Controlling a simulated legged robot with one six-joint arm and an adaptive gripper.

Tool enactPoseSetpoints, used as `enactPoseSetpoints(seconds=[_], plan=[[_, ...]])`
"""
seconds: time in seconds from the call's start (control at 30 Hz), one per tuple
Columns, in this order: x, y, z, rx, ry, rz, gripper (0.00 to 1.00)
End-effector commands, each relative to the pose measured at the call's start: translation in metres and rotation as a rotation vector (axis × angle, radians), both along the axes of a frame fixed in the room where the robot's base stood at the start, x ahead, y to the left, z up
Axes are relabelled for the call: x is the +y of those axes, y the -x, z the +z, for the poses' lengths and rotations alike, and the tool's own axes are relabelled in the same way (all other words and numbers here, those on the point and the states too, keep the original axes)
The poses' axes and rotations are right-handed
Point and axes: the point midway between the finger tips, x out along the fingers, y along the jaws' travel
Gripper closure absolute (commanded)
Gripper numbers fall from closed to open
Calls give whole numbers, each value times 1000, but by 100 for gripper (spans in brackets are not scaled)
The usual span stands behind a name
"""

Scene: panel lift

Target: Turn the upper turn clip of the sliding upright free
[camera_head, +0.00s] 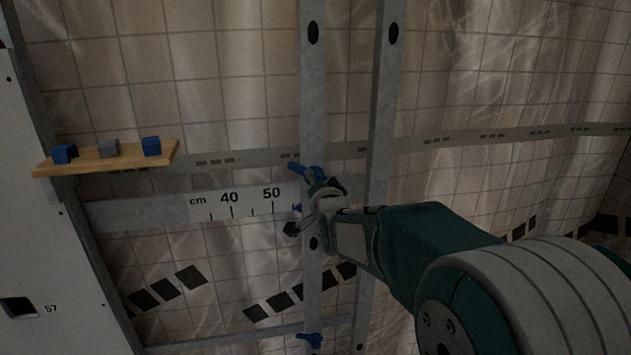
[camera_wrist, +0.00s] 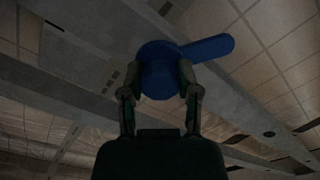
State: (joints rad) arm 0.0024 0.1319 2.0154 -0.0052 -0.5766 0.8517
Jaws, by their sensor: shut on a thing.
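The upper turn clip (camera_head: 298,167) is blue and sits on the left metal upright (camera_head: 313,90), where that upright crosses the scale rail. Its lever sticks out to the left, roughly level and across the upright. In the wrist view the clip's round hub (camera_wrist: 160,80) is between my fingers, and its lever (camera_wrist: 210,47) points right. My gripper (camera_wrist: 161,84) is shut on the hub. In the head view my gripper (camera_head: 318,196) partly hides the clip and the upright. A lower blue clip (camera_head: 309,340) sits near the bottom of the same upright.
A second metal upright (camera_head: 384,90) stands just right, partly behind my arm. The scale rail (camera_head: 140,211) shows cm marks 40 and 50. A wooden shelf (camera_head: 108,160) with blue and grey blocks is at the left, beside a white panel (camera_head: 35,240). Translucent sheeting hangs behind.

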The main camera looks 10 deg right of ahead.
Motion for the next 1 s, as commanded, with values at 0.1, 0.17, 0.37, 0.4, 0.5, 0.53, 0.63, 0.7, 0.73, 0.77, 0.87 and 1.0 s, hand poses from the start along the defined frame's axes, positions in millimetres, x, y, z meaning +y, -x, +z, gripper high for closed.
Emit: enactPoseSetpoints(seconds=[0.1, 0.17, 0.37, 0.4, 0.5, 0.53, 0.63, 0.7, 0.73, 0.77, 0.87, 1.0], plan=[[-1, -1, 1, -1, -9, -1, 100], [-1, -1, 1, -1, -9, -1, 100], [-1, -1, 1, -1, -9, -1, 100], [-1, -1, 1, -1, -9, -1, 100], [-1, -1, 1, -1, -8, -1, 22], [-1, 0, 1, -1, -8, -1, 22], [-1, 0, 0, -1, -7, -1, 22], [0, 0, 0, -1, -7, -1, 22], [0, 0, 0, -1, -7, -1, 22], [0, 0, 0, -1, -7, -1, 22], [0, 0, 0, -1, -7, -1, 22], [0, 9, 1, -1, -6, -1, 22]])
